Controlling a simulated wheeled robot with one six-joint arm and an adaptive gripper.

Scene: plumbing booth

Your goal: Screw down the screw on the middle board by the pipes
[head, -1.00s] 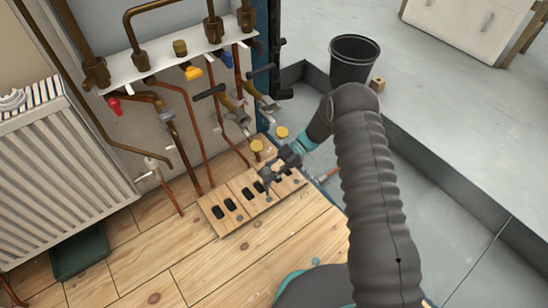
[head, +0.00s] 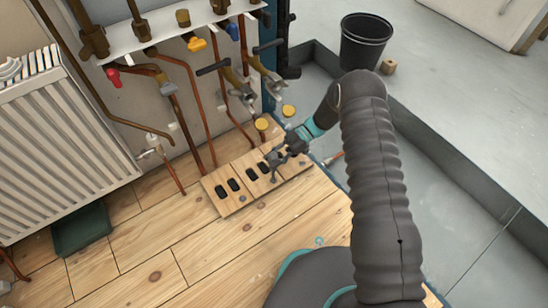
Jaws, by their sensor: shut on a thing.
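Three light wooden boards with black oval slots lie side by side on the floor by the copper pipes (head: 200,110). The middle board (head: 244,164) lies between the left board (head: 214,183) and the right board. My gripper (head: 272,172) reaches down from the right over the middle and right boards. Its fingers are shut at the board surface, on the screw as far as I can tell. The screw is hidden by the small, dark fingers, so its height above the board cannot be seen.
Valves and taps hang under the white shelf (head: 165,45) behind the boards. Two yellow round caps (head: 262,124) stand close behind my gripper. A radiator (head: 60,150) and a green tray (head: 80,232) are at left. A black bucket (head: 365,42) stands at back right.

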